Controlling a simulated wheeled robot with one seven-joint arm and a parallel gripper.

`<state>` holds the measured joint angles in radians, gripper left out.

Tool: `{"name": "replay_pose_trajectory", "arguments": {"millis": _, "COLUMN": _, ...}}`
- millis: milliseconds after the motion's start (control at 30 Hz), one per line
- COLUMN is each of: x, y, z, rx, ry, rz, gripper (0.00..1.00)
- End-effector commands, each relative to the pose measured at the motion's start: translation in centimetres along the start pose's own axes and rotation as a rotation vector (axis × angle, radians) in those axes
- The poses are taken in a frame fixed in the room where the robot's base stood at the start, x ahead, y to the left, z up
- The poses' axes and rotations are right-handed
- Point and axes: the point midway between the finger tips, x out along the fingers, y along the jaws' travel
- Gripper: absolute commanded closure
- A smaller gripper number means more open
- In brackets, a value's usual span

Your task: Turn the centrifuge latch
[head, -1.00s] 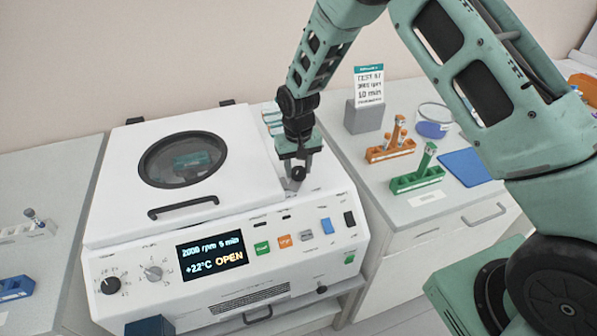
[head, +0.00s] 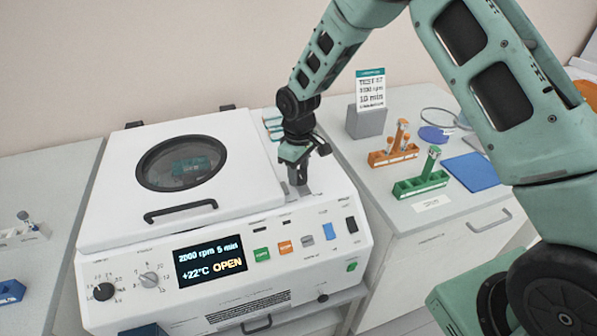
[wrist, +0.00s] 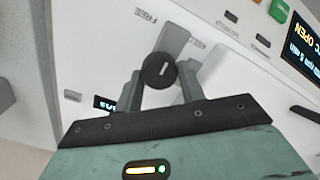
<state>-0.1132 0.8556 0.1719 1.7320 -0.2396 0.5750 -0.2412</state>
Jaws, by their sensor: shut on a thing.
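The white centrifuge (head: 215,290) stands on the bench, its lid (head: 110,200) with the round window lying down over the top. Its display (head: 210,260) reads "2000 rpm 5 min", "+22°C" and "OPEN". The latch, a round black knob (wrist: 158,70) with a light mark, sits on a grey plate on the centrifuge's top right in the wrist view. My gripper (wrist: 160,82) is shut on the knob, one finger on each side. In the head view my gripper (head: 299,182) hides the knob.
An orange rack (head: 393,157) and a green rack (head: 420,185) with tubes stand on the right bench, beside a blue mat (head: 472,170). A grey block with a sign (head: 370,90) stands behind them. The lid handle (head: 180,211) lies left of my gripper.

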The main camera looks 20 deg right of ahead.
Motion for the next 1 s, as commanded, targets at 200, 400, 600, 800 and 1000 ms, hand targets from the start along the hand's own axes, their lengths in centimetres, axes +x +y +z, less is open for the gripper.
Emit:
{"name": "replay_pose_trajectory", "arguments": {"millis": 200, "x": -0.14, "y": 0.05, "z": -0.07, "rx": -0.020, "ry": 0.002, "rz": 0.002, "gripper": 0.84}}
{"name": "replay_pose_trajectory", "arguments": {"millis": 400, "x": -0.14, "y": 0.05, "z": -0.07, "rx": -0.021, "ry": 0.002, "rz": 0.002, "gripper": 0.84}}
{"name": "replay_pose_trajectory", "arguments": {"millis": 600, "x": -0.12, "y": 0.05, "z": -0.06, "rx": -0.021, "ry": 0.002, "rz": 0.002, "gripper": 0.39}}
{"name": "replay_pose_trajectory", "arguments": {"millis": 800, "x": -0.06, "y": 0.02, "z": -0.03, "rx": -0.019, "ry": 0.001, "rz": 0.001, "gripper": 0.39}}
{"name": "replay_pose_trajectory", "arguments": {"millis": 1000, "x": -0.79, "y": 0.05, "z": -0.11, "rx": -0.018, "ry": 0.004, "rz": 0.002, "gripper": 0.39}}
